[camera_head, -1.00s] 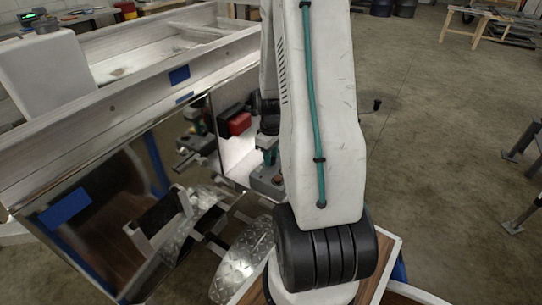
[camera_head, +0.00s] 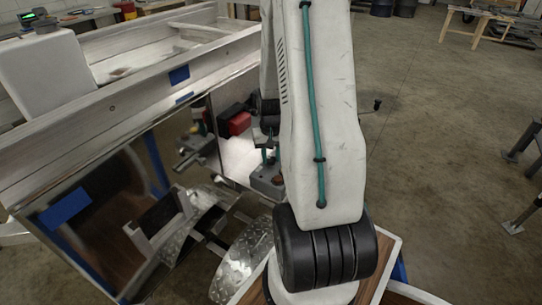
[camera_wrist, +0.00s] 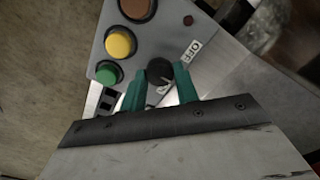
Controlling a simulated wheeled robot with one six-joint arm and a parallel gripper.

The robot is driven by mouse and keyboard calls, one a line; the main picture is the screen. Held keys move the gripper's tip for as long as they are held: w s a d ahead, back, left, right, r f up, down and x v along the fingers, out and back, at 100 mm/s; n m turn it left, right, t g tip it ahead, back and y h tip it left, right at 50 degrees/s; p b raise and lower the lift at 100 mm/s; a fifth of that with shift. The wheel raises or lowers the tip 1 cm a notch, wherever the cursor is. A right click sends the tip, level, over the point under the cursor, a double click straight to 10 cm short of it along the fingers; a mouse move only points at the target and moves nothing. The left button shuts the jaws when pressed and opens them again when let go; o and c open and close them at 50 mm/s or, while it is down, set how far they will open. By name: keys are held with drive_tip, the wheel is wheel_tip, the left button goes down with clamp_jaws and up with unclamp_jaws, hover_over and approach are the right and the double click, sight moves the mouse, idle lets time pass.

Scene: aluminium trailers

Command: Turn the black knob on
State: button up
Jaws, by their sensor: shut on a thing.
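The black knob (camera_wrist: 158,69) is on a grey control box (camera_wrist: 150,38) in the wrist view. My gripper (camera_wrist: 163,78) has its two teal fingers on either side of the knob, shut on it. The label "OFF" shows on the box to the right of the knob. Part of the lettering between the fingers is covered, so I cannot tell the knob's exact setting. In the head view the control box (camera_head: 268,178) stands in the open trailer compartment, and my arm hides the knob.
Beside the knob are a green button (camera_wrist: 109,73), a yellow button (camera_wrist: 120,42) and a brown-orange button (camera_wrist: 137,8). The trailer's metal side (camera_head: 100,120) is at left; open floor lies at right.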

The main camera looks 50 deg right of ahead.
sight(271, 159)
drive_tip(key=m, duration=0.4)
drive_tip(key=shift+m, duration=2.2)
drive_tip(key=o, duration=1)
drive_tip(key=shift+c, duration=0.2)
drive_tip(key=shift+r, duration=0.15)
wheel_tip(271, 159, up, 8)
drive_tip(key=shift+f, duration=0.25)
